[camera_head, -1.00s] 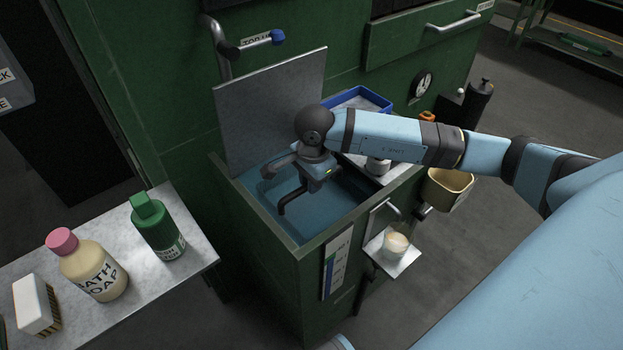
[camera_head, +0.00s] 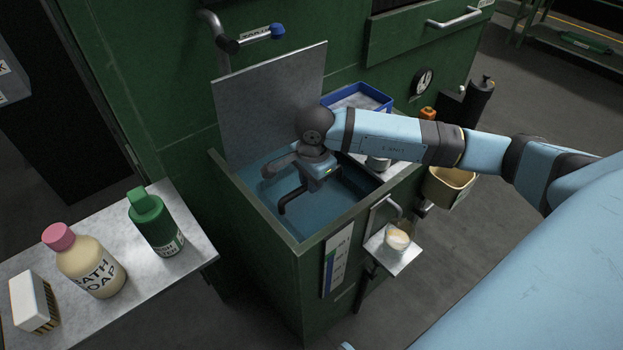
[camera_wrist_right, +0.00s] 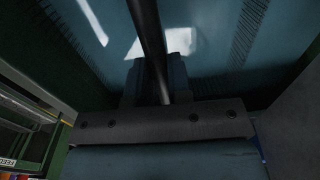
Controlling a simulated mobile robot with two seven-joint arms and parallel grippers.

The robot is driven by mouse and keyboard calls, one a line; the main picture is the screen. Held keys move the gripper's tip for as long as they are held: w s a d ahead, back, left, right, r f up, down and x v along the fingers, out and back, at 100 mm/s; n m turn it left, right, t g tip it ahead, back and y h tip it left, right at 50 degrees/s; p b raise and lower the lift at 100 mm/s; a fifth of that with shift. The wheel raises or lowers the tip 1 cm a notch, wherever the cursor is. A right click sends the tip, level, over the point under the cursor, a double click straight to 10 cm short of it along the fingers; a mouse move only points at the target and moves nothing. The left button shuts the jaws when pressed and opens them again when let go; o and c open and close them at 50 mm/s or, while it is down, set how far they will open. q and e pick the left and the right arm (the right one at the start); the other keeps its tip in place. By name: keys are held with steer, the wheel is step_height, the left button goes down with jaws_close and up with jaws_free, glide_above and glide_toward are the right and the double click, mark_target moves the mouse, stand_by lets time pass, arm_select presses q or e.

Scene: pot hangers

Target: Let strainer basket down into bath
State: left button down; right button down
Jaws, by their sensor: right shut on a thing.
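The bath (camera_head: 277,238) is an open tank in a green cabinet, with blue inside and a grey lid standing up behind it. My right gripper (camera_head: 312,186) is over the bath, pointing down. It is shut on a dark bar (camera_head: 287,203), which looks like the strainer basket's handle. In the right wrist view the bar (camera_wrist_right: 150,40) runs between the fingers (camera_wrist_right: 158,75). Below it is a bluish surface with rows of slots (camera_wrist_right: 248,30), likely the strainer basket. My wrist hides much of the basket, and its depth in the bath is unclear. My left gripper is out of view.
A white-grey counter (camera_head: 195,225) at left holds a green bottle (camera_head: 157,222), a bath soap bottle (camera_head: 90,265) and a brush (camera_head: 33,302). A tap (camera_head: 248,38) stands behind the bath. A blue tray (camera_head: 358,98), a tan bin (camera_head: 447,187) and a small shelf with a glass (camera_head: 397,240) are to the right.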

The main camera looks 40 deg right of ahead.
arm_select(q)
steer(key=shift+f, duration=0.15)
arm_select(e)
steer(key=shift+f, duration=0.2)
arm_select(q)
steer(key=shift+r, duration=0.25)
arm_select(e)
steer(key=c, duration=1)
jaws_free()
step_height(320, 180, up, 4)
steer(key=shift+r+p, duration=0.25)
steer(key=shift+p, duration=0.05)
arm_select(q)
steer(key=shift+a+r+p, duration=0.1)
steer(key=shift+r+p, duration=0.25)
steer(key=shift+p, duration=0.2)
arm_select(e)
steer(key=r, duration=0.9)
steer(key=shift+s+r, duration=0.25)
steer(key=shift+s, duration=0.15)
